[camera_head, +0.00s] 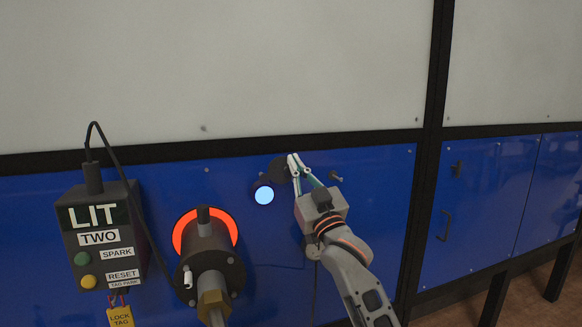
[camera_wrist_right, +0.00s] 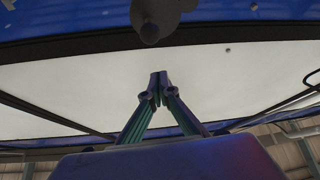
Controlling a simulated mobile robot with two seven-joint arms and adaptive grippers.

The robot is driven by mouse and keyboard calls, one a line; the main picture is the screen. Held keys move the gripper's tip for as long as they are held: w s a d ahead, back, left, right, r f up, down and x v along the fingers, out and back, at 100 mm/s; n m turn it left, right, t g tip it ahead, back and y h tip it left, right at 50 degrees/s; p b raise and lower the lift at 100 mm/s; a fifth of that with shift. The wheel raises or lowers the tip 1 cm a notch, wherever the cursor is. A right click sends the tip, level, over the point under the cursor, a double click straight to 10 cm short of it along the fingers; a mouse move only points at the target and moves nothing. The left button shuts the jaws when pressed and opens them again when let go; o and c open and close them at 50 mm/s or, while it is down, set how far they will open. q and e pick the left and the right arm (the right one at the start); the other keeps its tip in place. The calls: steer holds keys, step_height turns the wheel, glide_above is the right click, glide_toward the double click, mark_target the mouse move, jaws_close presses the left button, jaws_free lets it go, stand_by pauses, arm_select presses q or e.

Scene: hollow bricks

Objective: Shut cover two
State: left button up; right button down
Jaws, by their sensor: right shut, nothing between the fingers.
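A bright pale-blue round sight hole (camera_head: 264,195) with a dark rim shows uncovered on the blue panel in the head view. A dark round piece, which looks like its cover (camera_head: 279,168), sits just above and to the right of it. My right gripper (camera_head: 293,160) is shut and empty, its fingertips at the right edge of this dark piece; I cannot tell whether they touch. In the right wrist view the shut fingertips (camera_wrist_right: 158,78) point at a pale surface, with a dark rounded part (camera_wrist_right: 155,22) above them. My left gripper is not in view.
A control box (camera_head: 100,240) reading LIT and TWO stands at left with a black cable. A burner (camera_head: 210,260) with an orange glowing ring juts out left of the sight hole. A small peg (camera_head: 336,177) sticks out right of my gripper.

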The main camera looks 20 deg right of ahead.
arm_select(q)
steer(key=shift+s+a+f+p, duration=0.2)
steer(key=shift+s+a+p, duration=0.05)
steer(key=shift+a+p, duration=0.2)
arm_select(e)
steer(key=shift+w+d+f, duration=0.1)
steer(key=shift+w+f, duration=0.25)
steer(key=shift+w, duration=0.3)
steer(key=shift+w+f, duration=0.4)
steer(key=shift+w, duration=0.2)
steer(key=shift+w+d+f, duration=0.1)
steer(key=shift+w+f, duration=0.25)
steer(key=shift+w, duration=0.3)
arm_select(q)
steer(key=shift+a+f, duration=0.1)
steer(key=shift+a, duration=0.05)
arm_select(e)
steer(key=shift+w+f, duration=0.1)
